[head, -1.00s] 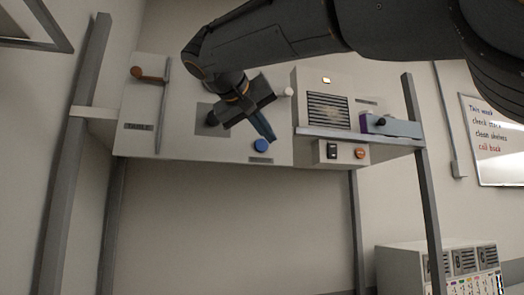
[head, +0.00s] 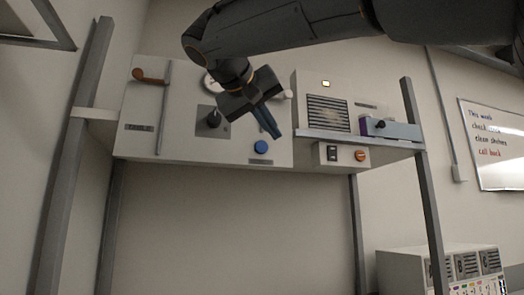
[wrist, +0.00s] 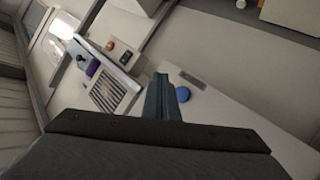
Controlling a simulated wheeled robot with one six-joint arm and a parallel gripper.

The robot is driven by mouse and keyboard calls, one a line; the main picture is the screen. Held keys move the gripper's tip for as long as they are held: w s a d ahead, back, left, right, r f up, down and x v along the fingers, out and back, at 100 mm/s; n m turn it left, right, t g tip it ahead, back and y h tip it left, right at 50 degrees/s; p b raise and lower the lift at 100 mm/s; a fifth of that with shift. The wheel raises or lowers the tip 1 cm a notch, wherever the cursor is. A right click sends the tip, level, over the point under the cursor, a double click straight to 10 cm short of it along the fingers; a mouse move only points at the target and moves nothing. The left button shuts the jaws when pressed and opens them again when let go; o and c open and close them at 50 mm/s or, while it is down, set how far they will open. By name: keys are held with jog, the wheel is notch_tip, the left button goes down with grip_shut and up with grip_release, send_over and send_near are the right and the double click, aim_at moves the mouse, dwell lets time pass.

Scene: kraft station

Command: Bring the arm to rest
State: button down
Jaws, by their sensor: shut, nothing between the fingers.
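My gripper (head: 268,122) hangs in front of the white panel (head: 180,138), left of the vent box, with its fingers pointing down and to the right. The fingers are shut together with nothing between them. In the head view the tips sit above and slightly right of a blue round button (head: 261,147). In the wrist view the shut fingers (wrist: 164,98) stand in the middle, just left of the same blue button (wrist: 183,94). I cannot tell how far the tips are from the panel.
A black knob (head: 213,120) and an orange-brown handle (head: 150,77) are on the panel. A vent box (head: 328,112) and a purple-grey device (head: 390,129) stand on the right shelf. Below is a switch box (head: 342,154). The space under the panel looks clear.

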jog(key=shift+s+d, duration=0.3)
jog(key=shift+s, duration=0.6)
jog(key=w+d+f+n+g+y, duration=0.1)
jog(key=w+f+n+g, duration=0.15)
jog(key=f, duration=0.75)
jog(key=w+f+n+g+y, duration=0.1)
jog(key=w+f, duration=0.3)
jog(key=f, duration=0.7)
jog(key=s+d+f+g+y, duration=0.1)
jog(key=d+f+g, duration=0.15)
jog(key=f, duration=0.85)
jog(key=d+f+g, duration=0.1)
jog(key=d+f, duration=0.2)
jog(key=f, duration=0.8)
jog(key=s+d+f+m+g+y, duration=0.1)
jog(key=s+d+f, duration=0.2)
jog(key=s+f, duration=0.4)
jog(key=s+d+f+m+g+y, duration=0.1)
jog(key=s+d+f+g, duration=0.1)
jog(key=s+f, duration=0.5)
jog(key=s+d+f+m+g+y, duration=0.1)
jog(key=s+d+f, duration=0.3)
jog(key=f, duration=1.1)
jog(key=s+g, duration=0.1)
jog(key=s, duration=0.2)
jog(key=shift+d+y, duration=0.3)
jog(key=shift+d, duration=0.1)
